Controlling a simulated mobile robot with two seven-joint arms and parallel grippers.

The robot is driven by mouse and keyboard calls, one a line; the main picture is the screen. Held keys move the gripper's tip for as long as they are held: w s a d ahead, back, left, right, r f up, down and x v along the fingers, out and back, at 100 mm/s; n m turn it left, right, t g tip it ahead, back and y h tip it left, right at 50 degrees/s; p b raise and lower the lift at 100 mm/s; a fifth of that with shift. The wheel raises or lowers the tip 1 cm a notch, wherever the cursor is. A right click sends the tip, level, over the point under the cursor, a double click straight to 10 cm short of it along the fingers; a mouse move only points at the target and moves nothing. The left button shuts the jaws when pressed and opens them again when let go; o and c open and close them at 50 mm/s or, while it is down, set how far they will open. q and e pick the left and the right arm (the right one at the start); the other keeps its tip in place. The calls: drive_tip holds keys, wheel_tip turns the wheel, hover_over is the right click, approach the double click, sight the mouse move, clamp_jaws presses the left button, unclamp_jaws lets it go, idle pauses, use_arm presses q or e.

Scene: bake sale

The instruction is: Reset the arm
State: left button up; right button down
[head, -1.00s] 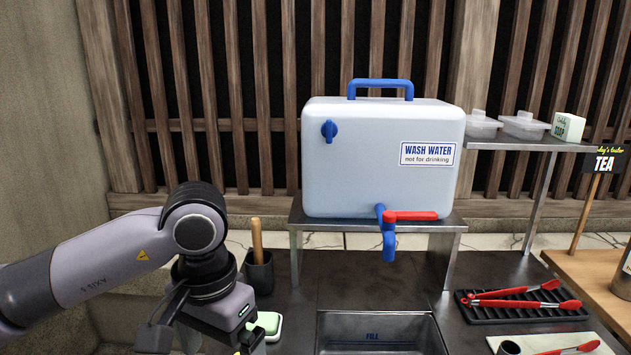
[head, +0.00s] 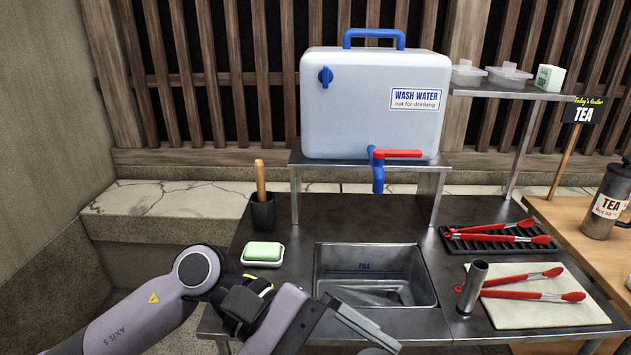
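My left arm comes in from the lower left of the head view. Its gripper (head: 372,338) is low at the bottom edge, in front of the sink's near side, with its fingers pointing right and down. Its tips are partly cut off by the frame, so I cannot see whether they are apart, and nothing is visible held in it. My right arm and gripper are not in view.
A metal sink (head: 328,290) lies below the wash water tank (head: 350,110). Green soap (head: 263,251) on a dish and a dark cup (head: 263,212) are left. Red tongs lie on a black rack (head: 460,245) and a pale board (head: 590,317), beside a metal cylinder (head: 472,288).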

use_arm(q)
drive_tip(key=w+r+n+t+h, duration=0.25)
drive_tip(key=n+h, duration=0.25)
drive_tip(key=n, duration=0.3)
drive_tip(key=w+r+n+t+h, duration=0.2)
drive_tip(key=n+t+h, duration=0.25)
drive_tip(key=n, duration=0.45)
drive_tip(key=w+a+f+n+t+y, duration=0.4)
drive_tip(key=n+t, duration=0.4)
drive_tip(key=n, duration=0.5)
drive_tip(key=w+a+f+n+t+y, duration=0.3)
drive_tip(key=a+f+n+t, duration=0.15)
drive_tip(key=n+t, duration=0.6)
drive_tip(key=s+a+f+n+g+y, duration=0.1)
drive_tip(key=a+f+n+y, duration=0.35)
drive_tip(key=f+n, duration=0.3)
drive_tip(key=s+a+f+n+g+y, duration=0.1)
drive_tip(key=a+f+n+y, duration=0.4)
drive_tip(key=n, duration=0.3)
drive_tip(key=s+a+f+n+g+y, duration=0.1)
drive_tip(key=s+a+f+n+g, duration=0.1)
drive_tip(key=f, duration=0.5)
drive_tip(key=s+a+f+n+g+y, duration=0.2)
drive_tip(key=s+a+f+n+g, duration=0.1)
drive_tip(key=s+f+n, duration=0.4)
drive_tip(key=shift+s+a+f+g, duration=0.3)
drive_tip(key=shift+s+g, duration=0.25)
drive_tip(key=shift+s, duration=0.5)
